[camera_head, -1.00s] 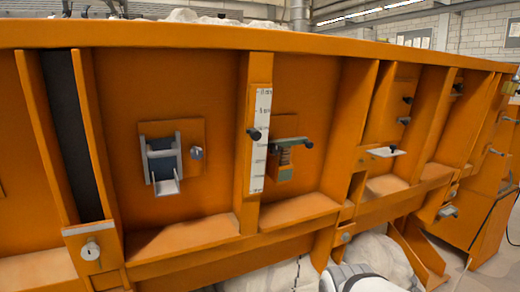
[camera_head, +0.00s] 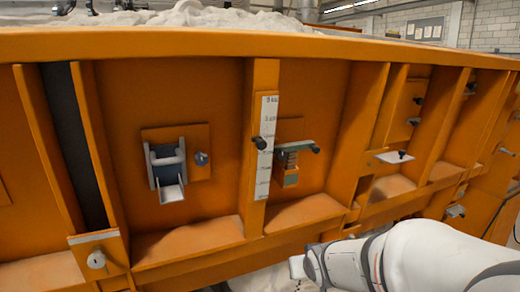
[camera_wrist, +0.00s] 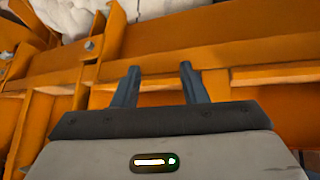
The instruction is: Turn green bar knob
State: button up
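The green bar knob (camera_head: 294,146) is a short grey-green bar with a dark round end at its right. It sits on a small orange plate in the panel right of the white scale strip, above a spring-like part and a greenish block. My gripper (camera_wrist: 158,85) shows in the wrist view with two dark fingers apart and nothing between them. It faces orange beams, and the green bar does not show there. In the head view my white arm is at the lower right, below the knob and apart from it; the fingers cannot be made out.
Further left is a grey bracket (camera_head: 167,170) with a round knob (camera_head: 201,159). Vertical ribs and a lower ledge (camera_head: 190,240) jut out. A small white plate (camera_head: 394,157) is at right.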

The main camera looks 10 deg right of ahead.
jog(key=w+r+t+y+p, duration=0.1)
jog(key=w+r+t+p, duration=0.3)
jog(key=w+r, duration=0.45)
jog(key=n+t+y+p, duration=0.35)
jog(key=t+y, duration=0.25)
jog(key=t, duration=0.2)
send_near(282, 158)
jog(key=w, duration=0.2)
jog(key=p+x, duration=0.1)
jog(key=x, duration=0.2)
jog(key=p+x, duration=0.1)
jog(key=x, duration=0.3)
jog(key=shift+a+r+p, duration=0.25)
jog(key=shift+r+p, duration=0.1)
jog(key=shift+r, duration=0.15)
jog(key=c, duration=0.6)
jog(key=shift+f+b, duration=0.1)
jog(key=shift+b, duration=0.2)
